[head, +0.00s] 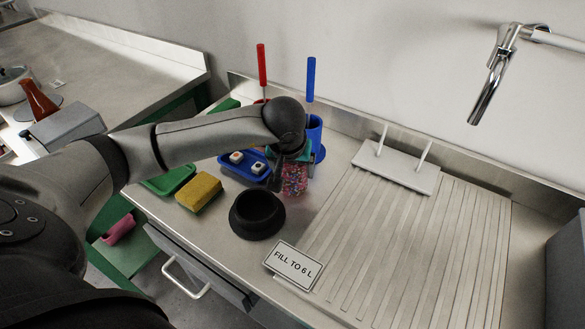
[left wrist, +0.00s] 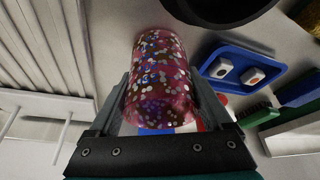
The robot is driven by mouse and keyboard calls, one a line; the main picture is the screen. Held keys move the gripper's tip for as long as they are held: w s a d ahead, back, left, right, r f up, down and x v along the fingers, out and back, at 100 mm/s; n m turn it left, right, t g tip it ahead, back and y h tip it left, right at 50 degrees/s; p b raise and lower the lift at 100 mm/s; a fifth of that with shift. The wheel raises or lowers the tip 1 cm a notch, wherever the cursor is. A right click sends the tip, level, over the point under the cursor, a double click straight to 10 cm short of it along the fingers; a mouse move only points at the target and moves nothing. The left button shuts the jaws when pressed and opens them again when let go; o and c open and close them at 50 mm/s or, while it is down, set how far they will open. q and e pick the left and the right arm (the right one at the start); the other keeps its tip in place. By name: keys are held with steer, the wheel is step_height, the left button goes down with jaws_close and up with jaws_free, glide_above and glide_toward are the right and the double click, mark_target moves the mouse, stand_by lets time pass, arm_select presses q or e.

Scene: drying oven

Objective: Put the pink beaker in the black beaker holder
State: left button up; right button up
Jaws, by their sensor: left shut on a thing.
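The pink beaker (head: 294,181), see-through with speckles, is in my left gripper (head: 291,157), just behind and right of the black beaker holder. In the left wrist view the beaker (left wrist: 160,75) lies between the two fingers of my left gripper (left wrist: 165,100), which is shut on it. The black beaker holder (head: 257,222) is a round open cup with a wide base on the counter; its opening looks empty. Its dark edge shows at the top of the left wrist view (left wrist: 222,10). Whether the beaker touches the counter is unclear. My right gripper is not in view.
A yellow sponge (head: 199,191) and a blue tray (head: 229,170) with small white blocks lie left of the beaker. Blue and red handled tools stand behind. A "FILL TO 6 L" sign (head: 294,265) and a ribbed drainboard (head: 400,245) are right.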

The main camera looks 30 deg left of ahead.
arm_select(q)
steer(key=shift+f, duration=0.1)
steer(key=o, duration=1.4)
